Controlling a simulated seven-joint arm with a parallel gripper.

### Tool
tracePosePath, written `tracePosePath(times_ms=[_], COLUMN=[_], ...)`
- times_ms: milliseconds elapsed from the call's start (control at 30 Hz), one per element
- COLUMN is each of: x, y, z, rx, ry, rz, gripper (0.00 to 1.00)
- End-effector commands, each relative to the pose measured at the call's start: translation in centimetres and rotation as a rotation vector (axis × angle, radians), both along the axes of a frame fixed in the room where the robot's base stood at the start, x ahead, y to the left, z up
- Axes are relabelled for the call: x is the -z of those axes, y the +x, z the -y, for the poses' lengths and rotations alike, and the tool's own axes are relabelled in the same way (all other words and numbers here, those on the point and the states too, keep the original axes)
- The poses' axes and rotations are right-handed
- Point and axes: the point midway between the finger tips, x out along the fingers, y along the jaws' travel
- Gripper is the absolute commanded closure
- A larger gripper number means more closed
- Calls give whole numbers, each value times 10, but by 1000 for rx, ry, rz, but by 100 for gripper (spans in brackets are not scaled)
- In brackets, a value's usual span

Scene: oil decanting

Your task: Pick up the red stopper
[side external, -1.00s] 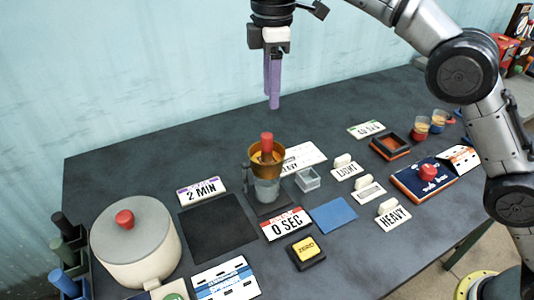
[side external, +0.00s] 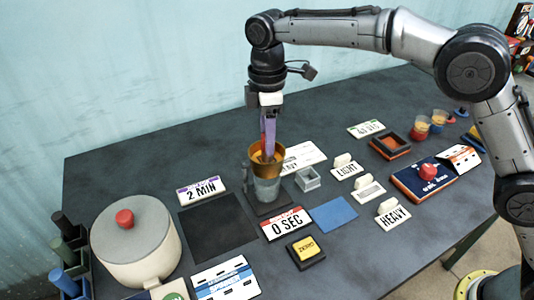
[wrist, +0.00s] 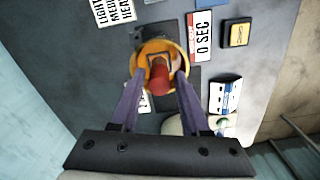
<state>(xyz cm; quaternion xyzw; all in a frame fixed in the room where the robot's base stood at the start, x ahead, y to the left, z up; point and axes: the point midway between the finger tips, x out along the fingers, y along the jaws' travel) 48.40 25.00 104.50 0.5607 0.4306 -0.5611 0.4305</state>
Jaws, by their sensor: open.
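The red stopper (wrist: 159,78) stands upright in the amber funnel cup in the wrist view, between my two purple fingers. The amber funnel (side external: 267,160) sits on top of a clear glass jar (side external: 266,189) on a dark pad. My gripper (side external: 268,150) points down with its fingertips at the funnel's mouth; in the wrist view my gripper (wrist: 153,80) is open, with a finger on each side of the stopper. In the side view the fingers mostly hide the stopper. I cannot tell whether a finger touches it.
A cream pot (side external: 135,245) with a red-knobbed lid stands at the front left. A "0 SEC" card (side external: 286,224), a yellow button (side external: 306,249) and a small clear tray (side external: 308,179) surround the jar. A black mat (side external: 218,228) lies bare left of it.

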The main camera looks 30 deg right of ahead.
Motion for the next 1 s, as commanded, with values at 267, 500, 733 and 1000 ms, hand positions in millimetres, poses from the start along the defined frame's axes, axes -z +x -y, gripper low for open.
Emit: tracePosePath(times_ms=[267, 500, 733, 1000], x=[31, 32, 32, 31], y=[1, 1, 1, 1], z=[0, 0, 0, 0], rx=[0, 0, 0, 0], ry=[0, 0, 0, 1], rz=[0, 1, 1, 2], gripper=[54, 54, 95, 100])
